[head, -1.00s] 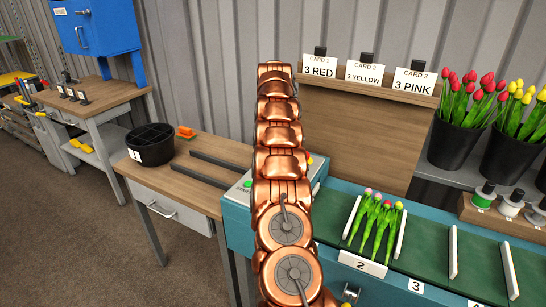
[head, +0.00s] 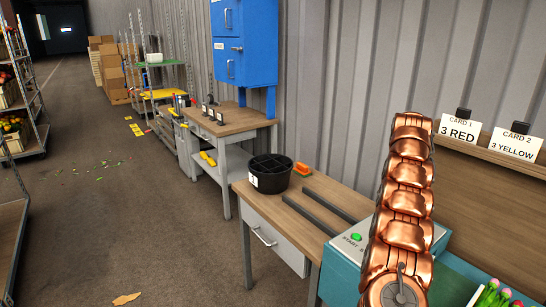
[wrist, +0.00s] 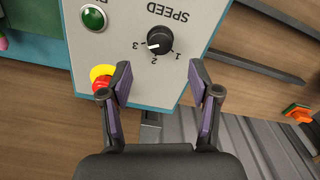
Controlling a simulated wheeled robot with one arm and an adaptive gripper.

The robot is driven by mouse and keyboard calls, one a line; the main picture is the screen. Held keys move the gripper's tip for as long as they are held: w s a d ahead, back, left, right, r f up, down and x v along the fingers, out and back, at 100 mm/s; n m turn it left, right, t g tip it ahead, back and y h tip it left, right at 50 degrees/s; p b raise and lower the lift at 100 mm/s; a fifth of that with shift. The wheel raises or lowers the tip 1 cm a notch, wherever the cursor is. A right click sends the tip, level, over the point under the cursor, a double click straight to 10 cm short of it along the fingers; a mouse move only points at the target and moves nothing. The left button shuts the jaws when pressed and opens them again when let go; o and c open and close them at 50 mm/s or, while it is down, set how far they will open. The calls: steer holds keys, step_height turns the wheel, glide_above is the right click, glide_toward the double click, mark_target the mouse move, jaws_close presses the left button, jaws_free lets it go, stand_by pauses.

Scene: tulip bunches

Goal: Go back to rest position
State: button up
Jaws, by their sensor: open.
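My gripper (wrist: 165,88) is open and empty in the wrist view, its two dark fingers with purple pads spread apart. Beyond the fingers is a grey control panel with a SPEED knob (wrist: 160,40), a green button (wrist: 93,18) and a red-and-yellow stop button (wrist: 103,79), partly behind the left finger. In the head view my copper arm stands upright at the right, and the gripper itself is not visible there. The green start button (head: 356,237) shows beside the arm.
A black divided bucket (head: 270,174) and an orange item (head: 302,168) sit on the wooden bench (head: 335,190). Tulips (head: 495,294) lie at the bottom right. A blue cabinet (head: 243,45) hangs on the wall. Open floor (head: 150,230) lies at the left, with shelving at its edge.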

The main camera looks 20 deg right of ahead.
steer(key=s+a+r+n, duration=0.2)
steer(key=s+a+r, duration=0.1)
steer(key=a, duration=0.7)
steer(key=s+a+r+n, duration=0.2)
steer(key=s+a+r, duration=0.1)
steer(key=a, duration=0.7)
steer(key=s+a+r+n, duration=0.2)
steer(key=a+r, duration=0.1)
steer(key=a, duration=0.7)
steer(key=s+a+f+n, duration=0.1)
steer(key=s+a, duration=0.3)
steer(key=s, duration=0.6)
steer(key=s+a+f+n+g, duration=0.1)
steer(key=s+a+f, duration=0.3)
steer(key=s, duration=0.6)
steer(key=s+a+f+n+p, duration=0.1)
steer(key=s+a+f+n, duration=0.1)
steer(key=s+a, duration=0.4)
steer(key=s+n, duration=0.1)
steer(key=s, duration=0.3)
steer(key=shift+s+f+g, duration=0.2)
steer(key=shift+g, duration=0.2)
